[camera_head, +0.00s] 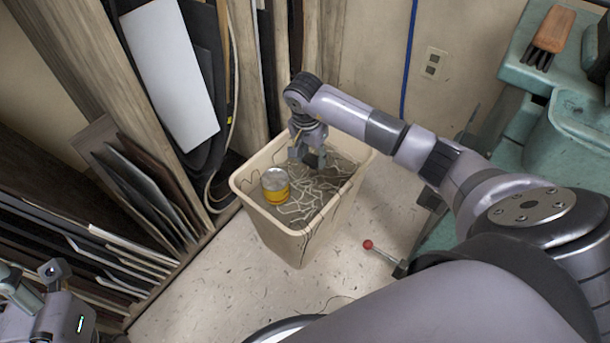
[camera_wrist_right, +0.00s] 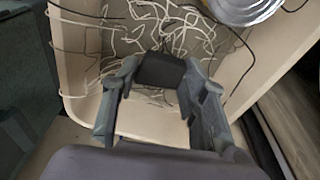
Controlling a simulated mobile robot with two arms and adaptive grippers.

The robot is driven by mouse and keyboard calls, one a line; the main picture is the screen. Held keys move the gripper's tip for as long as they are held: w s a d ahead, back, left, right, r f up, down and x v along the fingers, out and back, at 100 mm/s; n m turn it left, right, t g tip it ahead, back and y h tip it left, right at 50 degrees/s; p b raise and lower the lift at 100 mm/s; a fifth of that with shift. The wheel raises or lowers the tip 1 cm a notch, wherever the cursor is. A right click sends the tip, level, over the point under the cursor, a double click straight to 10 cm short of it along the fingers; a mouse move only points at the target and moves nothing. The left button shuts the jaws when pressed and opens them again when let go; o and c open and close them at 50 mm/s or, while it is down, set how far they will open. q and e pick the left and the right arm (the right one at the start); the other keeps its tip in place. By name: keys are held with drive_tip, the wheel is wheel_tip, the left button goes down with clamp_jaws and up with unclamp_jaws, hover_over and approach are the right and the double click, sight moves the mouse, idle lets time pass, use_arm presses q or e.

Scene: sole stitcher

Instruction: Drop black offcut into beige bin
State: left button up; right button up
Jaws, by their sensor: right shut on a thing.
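The beige bin (camera_head: 297,246) stands on the floor and shows in the wrist view too (camera_wrist_right: 145,130). My right gripper (camera_head: 312,160) is over the bin's opening, pointing down. It is shut on the black offcut (camera_wrist_right: 160,70), a small dark piece held between the two fingertips in the wrist view. In the head view the offcut is mostly hidden by the fingers. White thread scraps and some dark strands lie inside the bin below it. Part of my left arm's end shows at the lower left of the head view; its fingers cannot be made out clearly.
A can with a yellow band (camera_head: 275,186) sits in the bin, left of my right gripper. Sheets and boards (camera_head: 140,190) stand in a wooden rack to the left. A green machine (camera_head: 560,130) with a brush (camera_head: 549,36) is at right. A red-knobbed lever (camera_head: 368,245) sticks out beside the bin.

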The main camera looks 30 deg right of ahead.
drive_tip(key=o, duration=1.2)
drive_tip(key=shift+o, duration=0.2)
drive_tip(key=shift+r, duration=0.15)
wheel_tip(320, 180, up, 12)
drive_tip(key=a, duration=0.1)
drive_tip(key=shift+s+a, duration=0.2)
drive_tip(key=shift+a, duration=0.05)
drive_tip(key=shift+f, duration=0.25)
